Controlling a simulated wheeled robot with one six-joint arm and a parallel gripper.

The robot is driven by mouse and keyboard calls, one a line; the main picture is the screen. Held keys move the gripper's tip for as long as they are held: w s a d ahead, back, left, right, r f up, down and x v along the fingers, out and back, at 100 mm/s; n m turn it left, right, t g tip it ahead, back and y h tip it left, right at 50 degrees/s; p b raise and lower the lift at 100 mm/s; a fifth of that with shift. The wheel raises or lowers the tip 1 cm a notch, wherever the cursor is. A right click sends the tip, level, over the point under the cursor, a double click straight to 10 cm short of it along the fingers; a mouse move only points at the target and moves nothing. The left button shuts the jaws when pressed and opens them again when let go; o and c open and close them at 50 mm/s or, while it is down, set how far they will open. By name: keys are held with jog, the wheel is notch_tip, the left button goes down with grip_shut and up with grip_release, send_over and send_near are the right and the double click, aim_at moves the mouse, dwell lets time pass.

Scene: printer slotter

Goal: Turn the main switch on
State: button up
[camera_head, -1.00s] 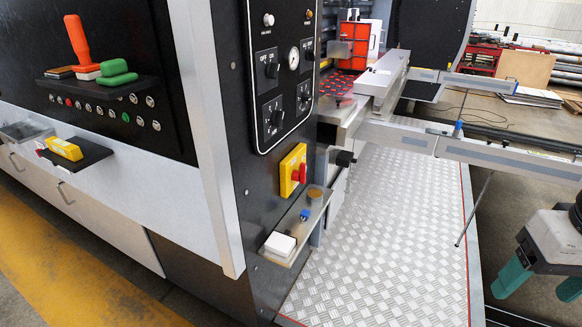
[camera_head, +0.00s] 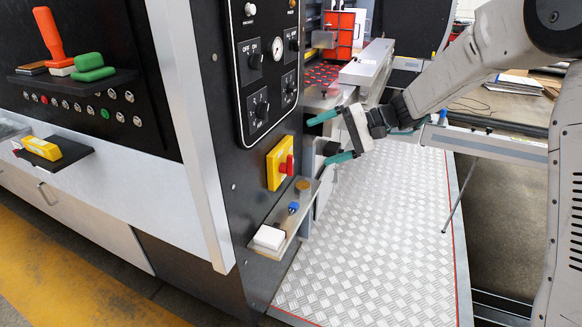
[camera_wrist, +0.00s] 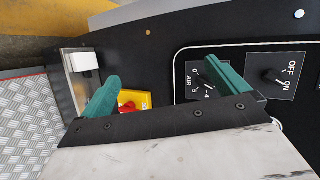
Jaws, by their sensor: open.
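The red rotary switch on a yellow plate (camera_head: 276,165) is on the dark front panel. Its red handle (camera_head: 289,165) looks roughly upright in the head view. My gripper (camera_head: 329,138) is open and empty, to the right of the switch and slightly higher, with its teal fingers pointing toward the panel. In the wrist view, the red handle (camera_wrist: 127,107) and yellow plate (camera_wrist: 138,97) show just right of the left finger, partly hidden by the gripper body. The gripper is apart from the switch.
Below is a small metal shelf (camera_head: 276,225) with a white box (camera_head: 269,237). A checker-plate floor (camera_head: 370,230) lies right of the panel.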

jog(key=w+a+f+m+t+y, duration=0.2)
jog(key=w+a+f+t+y, duration=0.1)
jog(key=w+f, duration=0.8)
jog(key=m+t, duration=0.3)
jog(key=t, duration=0.1)
send_near(291, 176)
notch_tip(291, 176, up, 3)
jog(key=w+a, duration=0.2)
jog(key=a, duration=0.1)
jog(key=shift+y, duration=0.4)
jog(key=x, duration=0.7)
jog(key=shift+w+d, duration=0.1)
jog(key=c, duration=1)
